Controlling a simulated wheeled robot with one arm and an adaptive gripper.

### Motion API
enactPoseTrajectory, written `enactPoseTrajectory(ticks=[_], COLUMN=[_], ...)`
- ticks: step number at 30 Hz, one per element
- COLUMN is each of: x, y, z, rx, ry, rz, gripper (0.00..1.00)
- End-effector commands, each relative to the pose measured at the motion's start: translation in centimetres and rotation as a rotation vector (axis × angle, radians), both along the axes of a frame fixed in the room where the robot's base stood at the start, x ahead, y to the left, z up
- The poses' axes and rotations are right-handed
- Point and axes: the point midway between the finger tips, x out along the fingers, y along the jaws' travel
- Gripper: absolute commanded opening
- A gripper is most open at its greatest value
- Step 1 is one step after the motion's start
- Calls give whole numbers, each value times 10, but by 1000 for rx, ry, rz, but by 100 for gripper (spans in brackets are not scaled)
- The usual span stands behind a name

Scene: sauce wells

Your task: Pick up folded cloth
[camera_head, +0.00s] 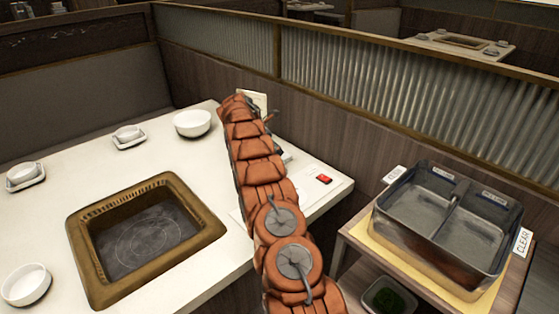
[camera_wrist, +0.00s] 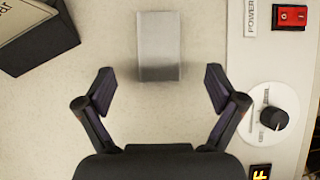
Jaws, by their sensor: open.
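A grey, smooth rectangular piece (camera_wrist: 160,40) lies on the pale tabletop in the wrist view, with a lighter top and a darker near edge. It looks like the folded cloth, but its fabric cannot be made out. My gripper (camera_wrist: 160,72) is open and empty, with its two dark fingers spread wide. The near end of the piece lies about level with the fingertips, between them in the picture, with clear gaps on both sides. In the head view my arm hides this piece and most of the gripper.
A dark card stand (camera_wrist: 43,45) is at the upper left. A control panel with a red switch (camera_wrist: 290,17) and a knob (camera_wrist: 268,119) lies to the right. The white table (camera_head: 165,165) has a sunken grill (camera_head: 145,240) and a bowl (camera_head: 192,123). A metal two-well container (camera_head: 448,215) stands right.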

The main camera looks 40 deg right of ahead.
Motion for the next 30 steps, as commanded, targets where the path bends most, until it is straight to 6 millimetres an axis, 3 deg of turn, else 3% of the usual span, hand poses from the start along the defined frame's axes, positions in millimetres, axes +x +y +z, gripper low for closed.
enactPoseTrajectory(ticks=[11,24,30], x=[0,0,0], y=[-12,-31,-35], z=[-19,-54,-60], rx=[0,1,0], ry=[-1,1,-1], rz=[-1,-3,-1], gripper=[94,94,94])
